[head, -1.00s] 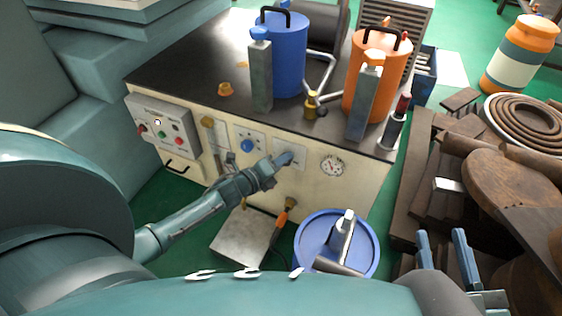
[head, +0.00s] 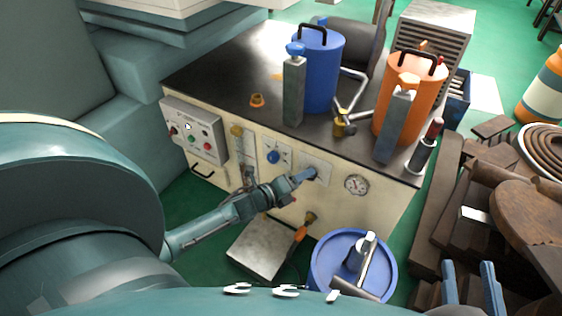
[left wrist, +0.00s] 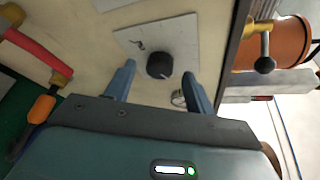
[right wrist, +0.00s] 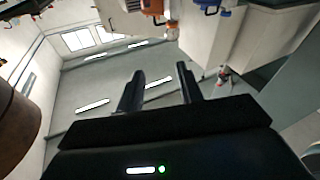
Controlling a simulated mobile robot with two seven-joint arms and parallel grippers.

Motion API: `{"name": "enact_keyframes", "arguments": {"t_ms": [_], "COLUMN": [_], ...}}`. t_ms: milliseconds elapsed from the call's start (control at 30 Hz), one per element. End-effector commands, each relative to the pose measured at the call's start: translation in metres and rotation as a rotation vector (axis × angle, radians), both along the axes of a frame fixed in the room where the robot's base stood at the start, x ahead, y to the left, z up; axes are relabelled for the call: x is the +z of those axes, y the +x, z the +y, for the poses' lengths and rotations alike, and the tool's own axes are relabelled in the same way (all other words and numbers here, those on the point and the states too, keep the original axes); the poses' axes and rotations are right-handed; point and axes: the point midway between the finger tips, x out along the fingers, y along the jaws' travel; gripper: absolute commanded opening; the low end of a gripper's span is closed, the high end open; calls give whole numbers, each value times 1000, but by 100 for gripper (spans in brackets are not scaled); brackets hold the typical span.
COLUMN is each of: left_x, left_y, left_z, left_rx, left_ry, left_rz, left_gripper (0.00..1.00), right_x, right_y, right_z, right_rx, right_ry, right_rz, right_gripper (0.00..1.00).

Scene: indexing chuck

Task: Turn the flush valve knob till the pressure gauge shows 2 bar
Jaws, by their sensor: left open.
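A black round knob (left wrist: 160,65) with a pale pointer mark sits on a white plate on the cabinet front, in the left wrist view. In the head view this plate (head: 325,168) is partly behind my left gripper (head: 306,175). My left gripper (left wrist: 158,76) is open, one finger to each side of the knob; I cannot tell whether either touches it. The pressure gauge (head: 356,185) is a white dial to the right of the plate; its reading is too small to tell. It also shows beside a finger in the left wrist view (left wrist: 178,98). My right gripper (head: 471,284) is open and empty.
A blue knob (head: 273,157) and a grey button box (head: 195,130) are left on the cabinet front. A blue drum (head: 322,262) and a metal plate (head: 258,248) stand below. Wooden parts (head: 520,200) crowd the right. Blue and orange canisters (head: 410,95) stand on top.

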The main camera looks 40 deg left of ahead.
Motion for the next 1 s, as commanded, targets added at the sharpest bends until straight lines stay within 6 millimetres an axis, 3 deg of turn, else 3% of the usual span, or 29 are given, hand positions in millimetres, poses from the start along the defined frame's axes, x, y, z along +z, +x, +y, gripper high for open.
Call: {"name": "enact_keyframes", "arguments": {"t_ms": [100, 300, 500, 1000], "left_x": [9, 18, 23, 24], "left_y": [-27, -69, -95, -102], "left_z": [7, 19, 26, 29], "left_rx": [0, 1, 0, 0], "left_ry": [0, -1, 0, 0], "left_rz": [4, 4, 2, 0], "left_gripper": [54, 54, 54, 54], "right_x": [8, -3, -7, -8], "right_y": [0, -5, -2, -1], "right_z": [-2, -3, -9, -10], "right_rx": [-6, -15, -48, -52], "right_ry": [-28, -70, -75, -76], "right_rz": [-10, 23, 85, 104], "right_gripper": [36, 36, 36, 36]}}
